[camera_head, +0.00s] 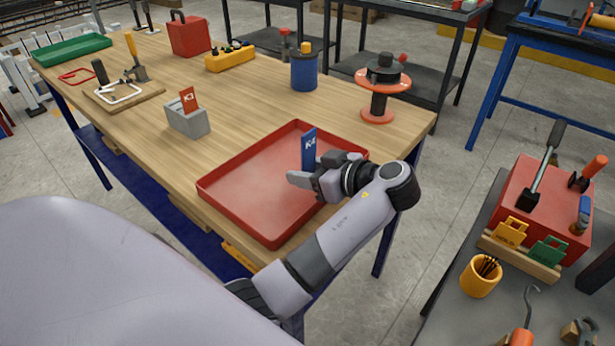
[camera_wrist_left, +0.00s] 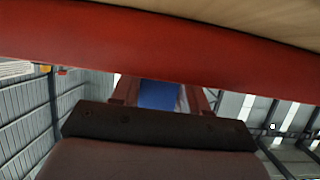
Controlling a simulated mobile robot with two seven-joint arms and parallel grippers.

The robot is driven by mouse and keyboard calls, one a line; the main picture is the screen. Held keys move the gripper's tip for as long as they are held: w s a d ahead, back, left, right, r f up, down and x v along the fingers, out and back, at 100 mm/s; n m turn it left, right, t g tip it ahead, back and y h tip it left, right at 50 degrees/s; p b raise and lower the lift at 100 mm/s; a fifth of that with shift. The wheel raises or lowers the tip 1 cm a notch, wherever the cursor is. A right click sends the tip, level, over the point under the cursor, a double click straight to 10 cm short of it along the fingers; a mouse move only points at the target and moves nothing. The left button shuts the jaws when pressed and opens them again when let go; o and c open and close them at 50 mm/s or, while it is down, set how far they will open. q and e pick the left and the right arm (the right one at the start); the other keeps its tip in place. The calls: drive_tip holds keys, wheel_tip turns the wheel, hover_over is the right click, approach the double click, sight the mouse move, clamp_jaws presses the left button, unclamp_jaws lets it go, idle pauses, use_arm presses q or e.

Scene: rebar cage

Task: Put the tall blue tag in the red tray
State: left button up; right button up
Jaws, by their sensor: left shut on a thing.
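The tall blue tag (camera_head: 309,150) stands upright with white lettering, at the right part of the red tray (camera_head: 245,190). My left gripper (camera_head: 308,180) is shut on its lower part, low over the tray. The gripper hides the tag's lower end, so I cannot tell whether it touches the tray floor. In the left wrist view, a blue patch of the tag (camera_wrist_left: 158,95) shows between the fingers, and a red band of the tray (camera_wrist_left: 150,45) crosses close by. The tray is otherwise empty. My right gripper is not in view.
A grey holder (camera_head: 187,120) with a red tag (camera_head: 188,99) stands left of the tray. Behind are a blue can (camera_head: 304,72) and an orange-flanged spool (camera_head: 379,95). A dark bench at right carries a red box (camera_head: 540,205) and a yellow cup (camera_head: 480,278).

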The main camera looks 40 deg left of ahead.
use_arm(q)
drive_tip(key=shift+f, duration=0.85)
drive_tip(key=shift+f, duration=0.2)
drive_tip(key=o, duration=1)
drive_tip(key=shift+o, duration=0.2)
drive_tip(key=shift+r, duration=0.15)
